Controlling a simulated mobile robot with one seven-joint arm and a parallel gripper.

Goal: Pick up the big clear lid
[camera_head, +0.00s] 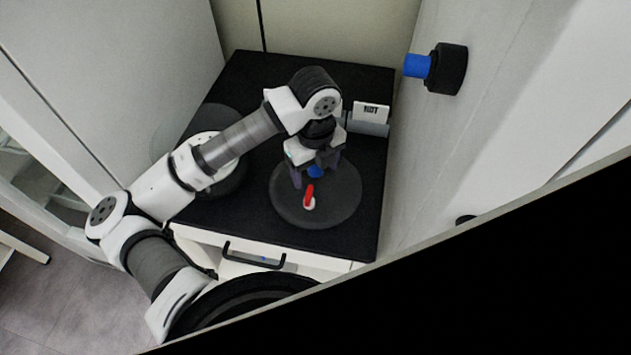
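A round, dark, see-through disc (345,208), which looks like the big clear lid, lies on the black top of the cabinet. A red handle on a small white base (309,203) stands near its middle. My gripper (316,176) points down over the disc, just behind the red handle. Its two dark fingers look spread apart, with a small blue piece (315,172) showing between them. I see no contact between the fingers and the red handle. The gripper hides the back part of the disc.
The black top (358,240) has a white labelled box (371,112) at its back right. Another round, partly clear thing (215,117) lies at left, partly behind my arm. A blue and black knob (436,68) sticks out from the right wall. A black drawer handle (253,258) is at the front.

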